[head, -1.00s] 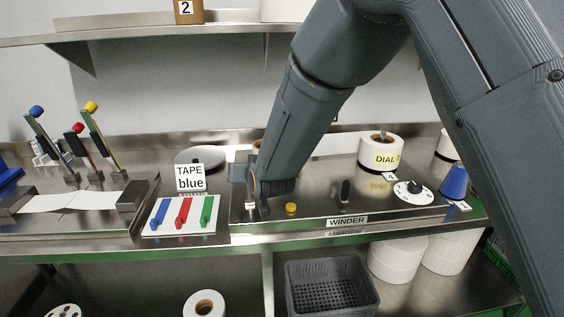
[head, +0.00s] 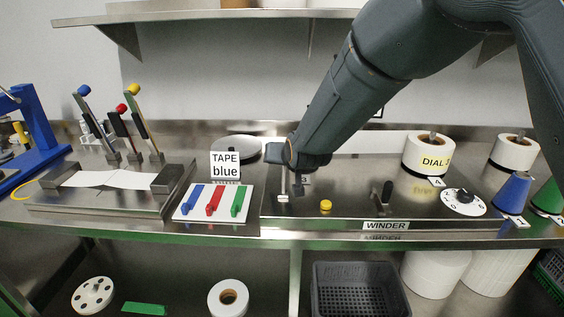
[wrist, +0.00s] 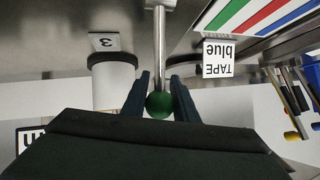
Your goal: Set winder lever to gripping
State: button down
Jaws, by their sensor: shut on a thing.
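The winder (head: 345,180) is a flat steel unit with a "WINDER" label on its front. A thin metal lever (head: 283,184) stands at its left end, roughly upright in the head view. In the wrist view the lever's rod (wrist: 159,50) ends in a green ball knob (wrist: 160,106). My gripper (wrist: 160,98) has one finger on each side of the knob and is shut on it. In the head view my gripper (head: 279,155) is at the lever's top and hides the knob.
A yellow button (head: 326,206), a black handle (head: 384,196) and a white dial (head: 463,202) are on the winder. A tape roll (head: 430,155) sits at the back right.

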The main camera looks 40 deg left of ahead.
jog(key=shift+s+d+f, duration=0.15)
jog(key=shift+d+f, duration=0.15)
jog(key=shift+f, duration=0.45)
jog(key=c, duration=1.6)
grip_release()
jog(key=shift+o, duration=0.8)
jog(key=shift+a+r, duration=0.1)
jog(key=shift+r, duration=0.25)
jog(key=b+v, duration=0.2)
jog(key=v, duration=0.5)
jog(key=shift+r, duration=0.25)
jog(key=shift+s+r, duration=0.1)
jog(key=shift+s, duration=0.05)
